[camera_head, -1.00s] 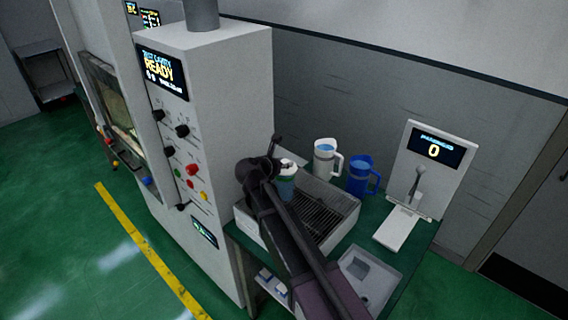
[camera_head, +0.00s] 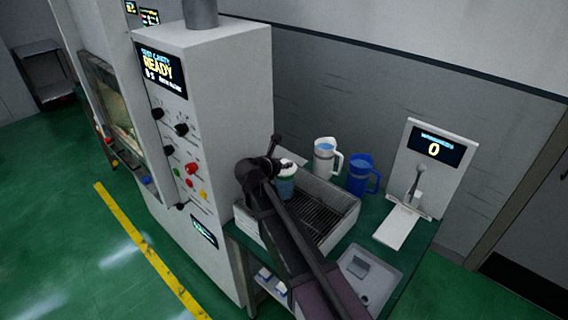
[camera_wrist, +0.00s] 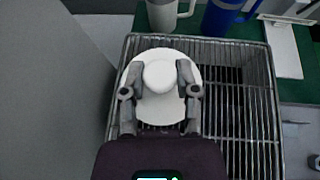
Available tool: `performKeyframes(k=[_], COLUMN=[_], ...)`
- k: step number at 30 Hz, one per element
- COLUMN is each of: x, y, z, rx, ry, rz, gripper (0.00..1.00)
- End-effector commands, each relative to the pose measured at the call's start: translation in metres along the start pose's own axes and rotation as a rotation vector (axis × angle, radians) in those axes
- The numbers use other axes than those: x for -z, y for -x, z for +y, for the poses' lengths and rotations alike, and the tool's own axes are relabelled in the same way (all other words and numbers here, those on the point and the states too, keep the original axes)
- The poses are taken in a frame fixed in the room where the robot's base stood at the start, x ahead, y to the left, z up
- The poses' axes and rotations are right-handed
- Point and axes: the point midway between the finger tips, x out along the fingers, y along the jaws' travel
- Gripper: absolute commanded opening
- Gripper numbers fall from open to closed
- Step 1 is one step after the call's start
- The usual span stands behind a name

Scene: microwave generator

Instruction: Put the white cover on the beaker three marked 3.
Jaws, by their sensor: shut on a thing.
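The round white cover (camera_wrist: 160,80) with its raised knob sits between the two fingers of my gripper (camera_wrist: 160,77) in the wrist view. The fingers are shut on the knob. In the head view the cover (camera_head: 287,164) shows at the top of a beaker (camera_head: 286,187) with a blue-green body, which stands in the wire-floored tray. I cannot tell whether the cover rests fully on the rim. My gripper (camera_head: 275,165) and arm partly hide both. In the wrist view the cover hides the beaker. No number 3 is legible.
The tray (camera_head: 345,212) has raised walls, and its wire floor is bare to the right of the beaker. A white jug (camera_head: 325,160) and a blue jug (camera_head: 361,178) stand behind it. A tall grey cabinet (camera_head: 235,110) rises close on the left. A display stand (camera_head: 433,165) is at right.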

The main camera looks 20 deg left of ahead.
Motion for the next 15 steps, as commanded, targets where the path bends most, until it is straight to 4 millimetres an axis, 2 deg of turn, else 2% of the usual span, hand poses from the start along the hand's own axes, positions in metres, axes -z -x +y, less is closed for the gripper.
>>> performKeyframes(k=[14, 15], x=[0.0052, 0.0045], y=[-0.0021, -0.0017], z=[0.0004, 0.0004], rx=[-0.001, -0.001], ry=[0.0, 0.0], rz=[0.0, 0.0], gripper=[0.0, 0.52])
